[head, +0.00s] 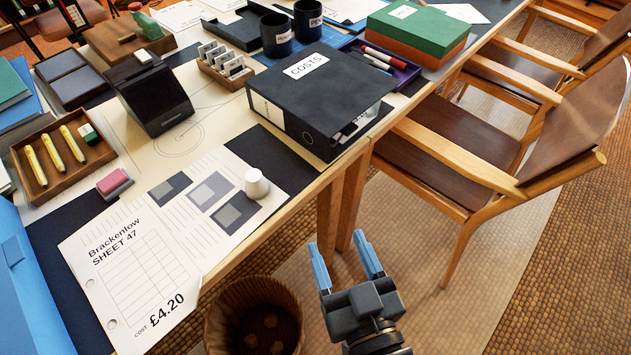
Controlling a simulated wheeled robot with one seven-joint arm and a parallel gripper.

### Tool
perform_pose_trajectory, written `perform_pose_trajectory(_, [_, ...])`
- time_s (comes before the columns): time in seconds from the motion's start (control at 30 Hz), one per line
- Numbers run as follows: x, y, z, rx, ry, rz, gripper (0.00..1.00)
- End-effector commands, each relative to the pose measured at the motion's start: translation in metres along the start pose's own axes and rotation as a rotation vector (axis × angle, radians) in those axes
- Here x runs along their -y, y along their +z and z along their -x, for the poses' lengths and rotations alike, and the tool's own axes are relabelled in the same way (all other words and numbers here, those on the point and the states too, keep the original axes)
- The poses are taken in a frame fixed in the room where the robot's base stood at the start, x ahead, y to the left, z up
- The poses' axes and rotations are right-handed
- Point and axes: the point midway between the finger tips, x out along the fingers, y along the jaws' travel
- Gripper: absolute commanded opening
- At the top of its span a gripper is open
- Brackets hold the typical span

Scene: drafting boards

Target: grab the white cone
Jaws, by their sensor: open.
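The white cone (256,184) is a small, blunt, rounded white piece standing upright on a printed sheet (130,265) near the table's front edge. My gripper (345,255) has blue fingers that are spread apart with nothing between them. It is in front of the table edge, over the floor, to the lower right of the cone and clear of it. Nothing hides the cone.
A black binder labelled COSTS (310,95) lies behind the cone to the right. A wicker basket (212,330) stands on the floor beside my gripper. Wooden chairs (470,150) stand at the right. A pink eraser (114,183) lies left of the cone.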

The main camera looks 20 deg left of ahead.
Motion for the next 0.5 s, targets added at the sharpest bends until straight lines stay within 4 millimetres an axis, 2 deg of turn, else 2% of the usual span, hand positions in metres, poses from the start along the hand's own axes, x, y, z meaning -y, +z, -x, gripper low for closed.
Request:
perform_pose_trajectory(0.03, [0.015, 0.000, -0.020, -0.016, -0.041, 0.006, 0.63])
perform_pose_trajectory(0.2, [0.055, -0.009, -0.064, -0.045, -0.143, 0.019, 0.63])
perform_pose_trajectory(0.33, [0.074, -0.016, -0.081, -0.057, -0.188, 0.025, 0.63])
perform_pose_trajectory(0.5, [0.084, -0.020, -0.094, -0.061, -0.208, 0.029, 0.63])
